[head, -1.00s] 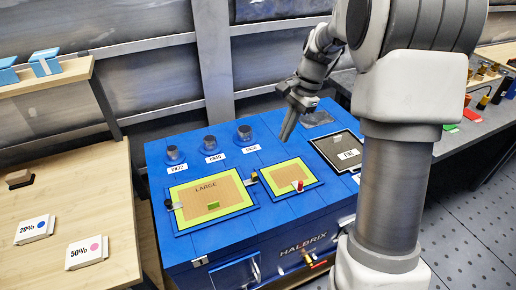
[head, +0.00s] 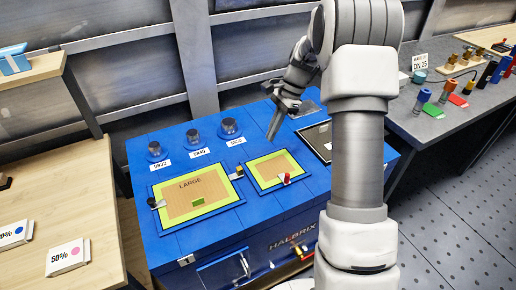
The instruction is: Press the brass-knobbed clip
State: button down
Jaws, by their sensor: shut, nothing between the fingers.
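A small clip with a brass-coloured knob (head: 238,171) sits at the left edge of the smaller green-bordered panel (head: 270,170), beside the large panel, on a blue Halbrix case. My gripper (head: 273,134) is shut and empty. It points down above the back of the case, above and right of the clip in the picture, apart from it. A dark-knobbed clip (head: 154,203) is at the left edge of the panel marked LARGE (head: 180,206). A red-knobbed piece (head: 287,178) stands on the smaller panel.
Several dark round knobs (head: 193,136) stand along the back of the blue case (head: 215,232). A dark-framed panel (head: 314,142) is partly hidden behind my arm. A wooden table (head: 75,205) is at left; a grey bench with coloured parts (head: 424,122) is at right.

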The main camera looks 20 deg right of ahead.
aim_at(234, 176)
jog(key=b+x, duration=0.1)
jog(key=x, duration=0.7)
jog(key=shift+s+f, duration=0.1)
jog(key=shift+f, duration=0.25)
jog(key=a, duration=0.3)
jog(key=shift+s+a+f+b, duration=0.15)
jog(key=shift+s+f+b, duration=0.15)
jog(key=shift+a, duration=0.55)
jog(key=shift+s+a+p, duration=0.2)
jog(key=shift+a, duration=0.65)
jog(key=shift+s+a+p, duration=0.15)
jog(key=shift+s+a, duration=0.05)
jog(key=shift+a, duration=0.65)
jog(key=p+v, duration=0.2)
jog(key=v, duration=1.5)
jog(key=shift+r+p, duration=0.25)
jog(key=shift+p, duration=0.05)
jog(key=shift+w, duration=0.1)
